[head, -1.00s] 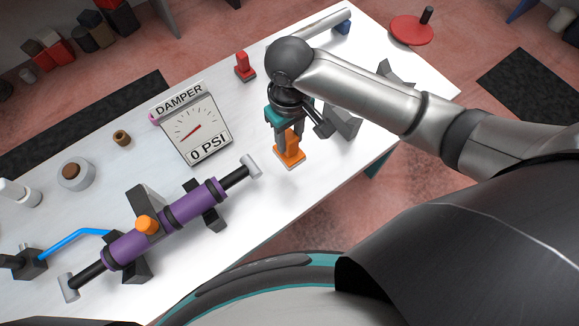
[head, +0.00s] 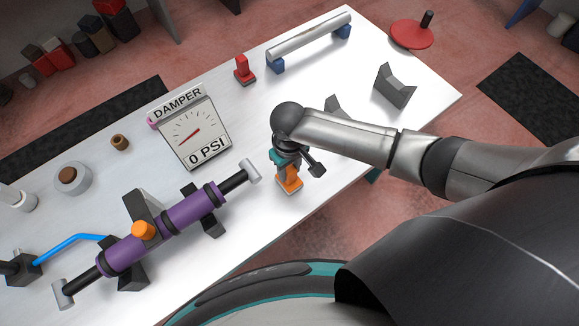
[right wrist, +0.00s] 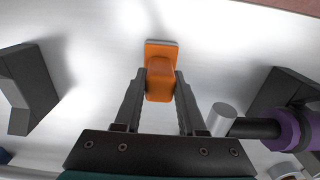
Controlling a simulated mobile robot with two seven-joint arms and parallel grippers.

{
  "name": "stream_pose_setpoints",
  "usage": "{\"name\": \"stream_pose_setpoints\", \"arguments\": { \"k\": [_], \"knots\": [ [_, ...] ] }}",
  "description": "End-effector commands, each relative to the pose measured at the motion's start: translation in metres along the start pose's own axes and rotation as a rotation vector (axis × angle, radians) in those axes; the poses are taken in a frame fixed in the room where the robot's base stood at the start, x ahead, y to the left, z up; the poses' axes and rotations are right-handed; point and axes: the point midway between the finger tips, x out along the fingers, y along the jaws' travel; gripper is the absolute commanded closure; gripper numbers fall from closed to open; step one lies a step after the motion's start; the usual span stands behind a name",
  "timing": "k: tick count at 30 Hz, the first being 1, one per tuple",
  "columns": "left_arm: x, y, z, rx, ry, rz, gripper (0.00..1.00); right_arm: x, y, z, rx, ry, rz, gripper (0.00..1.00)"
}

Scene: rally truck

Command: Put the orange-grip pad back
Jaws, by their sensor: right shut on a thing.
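The orange-grip pad (head: 289,182) is at the near edge of the white table, to the right of the purple damper. In the right wrist view its orange grip (right wrist: 160,78) stands between my two fingers, and its flat base shows beyond it. My right gripper (head: 285,168) is shut on the grip from above. I cannot tell whether the base touches the table. A similar red-grip pad (head: 243,70) stands upright farther back on the table. My left gripper is not in view.
The purple damper (head: 189,212) lies in dark cradles at the left, near the gripper. The DAMPER gauge (head: 192,135) reads 0 PSI. A silver tube (head: 308,38) on blue supports lies at the back. A dark V-block (head: 394,86) stands at the right.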

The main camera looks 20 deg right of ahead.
Motion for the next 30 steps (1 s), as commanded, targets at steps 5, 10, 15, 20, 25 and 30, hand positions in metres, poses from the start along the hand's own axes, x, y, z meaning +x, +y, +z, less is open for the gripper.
{"name": "stream_pose_setpoints", "arguments": {
  "k": [5,10,15,20,25,30],
  "knots": [
    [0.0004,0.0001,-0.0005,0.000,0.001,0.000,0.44,0.0001,0.0000,-0.0002,0.000,0.000,0.000,1.00],
    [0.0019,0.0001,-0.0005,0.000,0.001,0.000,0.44,0.0045,0.0000,-0.0001,0.001,0.000,-0.001,0.60],
    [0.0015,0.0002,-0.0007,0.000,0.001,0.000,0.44,0.0037,0.0001,-0.0001,0.001,0.000,0.000,0.40],
    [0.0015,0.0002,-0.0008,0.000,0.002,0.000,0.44,0.0036,0.0002,0.0000,0.001,0.000,0.000,0.31],
    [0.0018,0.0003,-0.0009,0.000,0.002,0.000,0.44,0.0037,0.0003,-0.0001,0.001,0.000,0.000,0.31],
    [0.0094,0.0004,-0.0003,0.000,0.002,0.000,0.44,0.0057,0.0009,-0.0003,-0.001,0.000,0.001,0.31]
  ]
}}
